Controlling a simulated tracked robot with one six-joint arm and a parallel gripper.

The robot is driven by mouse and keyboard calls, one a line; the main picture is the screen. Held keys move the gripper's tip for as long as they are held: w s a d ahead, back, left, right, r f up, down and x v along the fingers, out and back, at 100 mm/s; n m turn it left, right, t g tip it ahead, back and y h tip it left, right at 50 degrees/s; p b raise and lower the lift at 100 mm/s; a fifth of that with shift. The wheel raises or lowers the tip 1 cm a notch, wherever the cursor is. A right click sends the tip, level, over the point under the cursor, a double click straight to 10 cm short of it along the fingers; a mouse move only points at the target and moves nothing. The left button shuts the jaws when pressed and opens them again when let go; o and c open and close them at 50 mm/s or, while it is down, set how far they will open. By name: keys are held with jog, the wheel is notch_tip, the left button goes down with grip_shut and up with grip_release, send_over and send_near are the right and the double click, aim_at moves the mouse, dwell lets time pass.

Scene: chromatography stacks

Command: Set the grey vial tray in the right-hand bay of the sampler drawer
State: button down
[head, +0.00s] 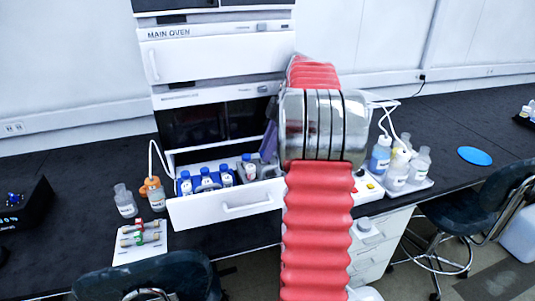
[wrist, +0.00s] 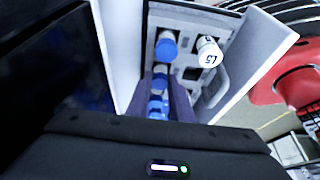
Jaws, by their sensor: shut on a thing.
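In the head view the grey tray (head: 266,171) shows in the right part of the open drawer (head: 225,208), partly hidden by my arm. My gripper (wrist: 158,100) is shut on the tray; its purple fingers (head: 270,140) come down there. Whether the tray rests on the drawer floor cannot be told. A blue tray (head: 205,187) with blue-capped vials fills the left part.
The sampler's dark front (head: 212,120) stands behind the drawer. Bottles (head: 397,170) stand on a white tray to the right, others (head: 125,200) to the left. A white rack of tubes (head: 140,243) lies front left. A chair (head: 150,276) stands in front.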

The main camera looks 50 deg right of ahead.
jog(key=shift+f, duration=0.85)
jog(key=c, duration=1.6)
grip_release()
jog(key=shift+r, duration=0.1)
jog(key=shift+v, duration=3.7)
jog(key=shift+d, duration=0.1)
